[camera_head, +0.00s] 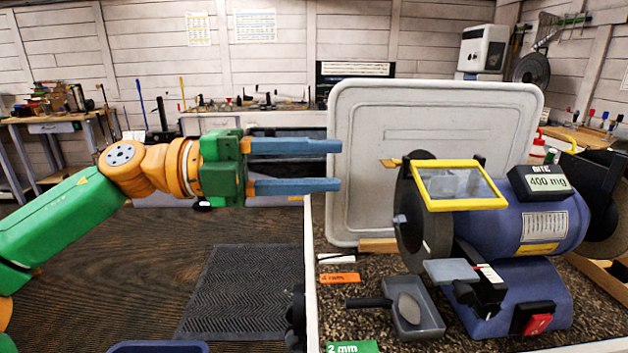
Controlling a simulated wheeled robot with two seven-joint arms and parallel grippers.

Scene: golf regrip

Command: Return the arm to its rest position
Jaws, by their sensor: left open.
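My left gripper (338,166) comes in from the left on a green and orange arm. Its two blue fingers point right and are spread apart, with nothing between them. It hangs in the air left of the bench grinder and in front of the left edge of the pale grey upright panel (435,110). The blue bench grinder (520,240) stands on the bench at the right, with a yellow-framed shield over its near wheel. My right gripper does not show.
The speckled bench top (350,262) holds a grey tray (424,318) with a dark-handled tool, an orange label (340,278) and a green "2 mm" label (352,347). A black ribbed mat (240,295) lies on the floor. Space around the left arm looks clear.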

